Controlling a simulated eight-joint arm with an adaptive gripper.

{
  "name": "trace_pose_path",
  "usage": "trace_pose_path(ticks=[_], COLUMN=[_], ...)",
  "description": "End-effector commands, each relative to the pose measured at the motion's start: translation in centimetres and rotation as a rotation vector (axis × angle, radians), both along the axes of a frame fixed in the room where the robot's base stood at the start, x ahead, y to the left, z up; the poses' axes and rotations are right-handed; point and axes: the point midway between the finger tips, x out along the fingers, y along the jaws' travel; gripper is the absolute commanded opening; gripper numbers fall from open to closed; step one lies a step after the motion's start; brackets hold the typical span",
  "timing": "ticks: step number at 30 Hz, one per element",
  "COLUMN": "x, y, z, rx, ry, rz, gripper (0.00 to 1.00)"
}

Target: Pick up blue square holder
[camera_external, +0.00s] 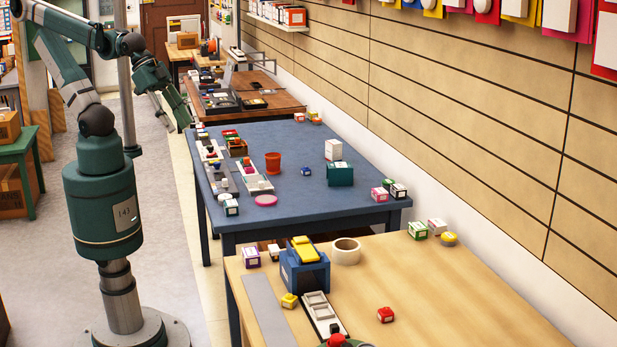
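A blue squarish holder (291,277) stands near the left side of the wooden table in front, with a yellow block (305,249) on top. A smaller dark blue cube (306,172) lies on the blue table behind, too small to make out in detail. My gripper (181,120) is at the upper left, pointing down and right over the floor by the blue table's far left edge. It is well apart from the blue holder. Its fingers are too small and dark to tell whether they are open or shut. I see nothing held in it.
The wooden table (440,300) also holds a tape roll (346,252), a pale tray (322,314), a grey strip (268,308) and small boxes. The blue table (300,205) holds an orange cup (273,162), a teal box (340,174) and trays. A panelled wall stands at right.

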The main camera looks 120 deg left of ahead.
Motion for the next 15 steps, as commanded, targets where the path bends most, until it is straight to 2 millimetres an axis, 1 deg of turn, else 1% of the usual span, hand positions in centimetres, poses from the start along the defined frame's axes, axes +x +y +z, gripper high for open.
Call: trace_pose_path(ticks=[8, 15], x=[1.8, 4.5], y=[1.6, 4.1], z=[0.5, 0.9], rx=[0.024, 0.055], ry=[0.031, 0.076], rz=[-0.016, -0.049], gripper=[0.38, 0.38])
